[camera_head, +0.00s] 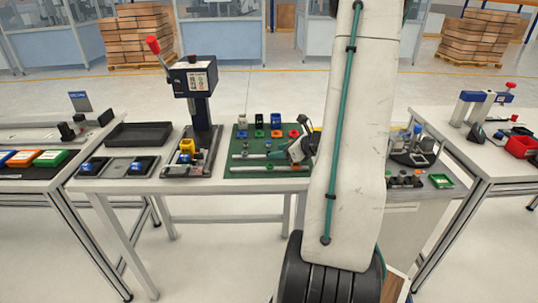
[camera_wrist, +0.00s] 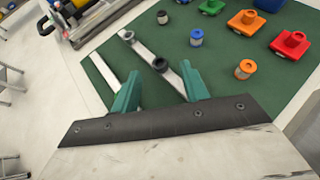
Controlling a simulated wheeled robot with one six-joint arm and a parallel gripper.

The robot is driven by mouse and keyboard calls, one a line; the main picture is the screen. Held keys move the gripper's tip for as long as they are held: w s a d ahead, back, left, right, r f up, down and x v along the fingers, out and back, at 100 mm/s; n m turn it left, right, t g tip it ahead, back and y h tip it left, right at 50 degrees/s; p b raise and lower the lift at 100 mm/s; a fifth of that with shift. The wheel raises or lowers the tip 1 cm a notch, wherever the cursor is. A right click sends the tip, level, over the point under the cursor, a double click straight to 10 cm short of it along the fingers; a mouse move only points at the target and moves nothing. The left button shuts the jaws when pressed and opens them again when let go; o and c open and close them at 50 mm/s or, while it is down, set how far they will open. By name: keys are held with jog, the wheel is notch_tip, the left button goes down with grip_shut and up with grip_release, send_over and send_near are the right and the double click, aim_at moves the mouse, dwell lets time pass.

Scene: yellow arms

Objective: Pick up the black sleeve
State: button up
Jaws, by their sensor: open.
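A black ring-shaped piece (camera_wrist: 160,66), which looks like the black sleeve, is at a white rail (camera_wrist: 140,48) on the green mat (camera_wrist: 108,55). My gripper (camera_wrist: 159,70) is open, with one green finger to each side of this piece in the wrist view. I cannot tell whether the fingertips are level with it or above it. A smaller dark ring (camera_wrist: 127,36) is farther along the rail, and another small black piece (camera_wrist: 162,17) stands on the mat. In the head view my gripper (camera_head: 285,153) is low over the mat's right part, and the sleeve cannot be made out.
A grey-and-blue cylinder (camera_wrist: 196,39) and an orange ring (camera_wrist: 245,69) stand near the rails. Orange (camera_wrist: 244,25) and red (camera_wrist: 290,45) blocks stand behind. A press (camera_head: 197,85) rises left of the mat, and an empty black tray (camera_head: 138,134) lies farther left.

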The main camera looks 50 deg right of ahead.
jog(key=shift+x, duration=1.2)
grip_shut()
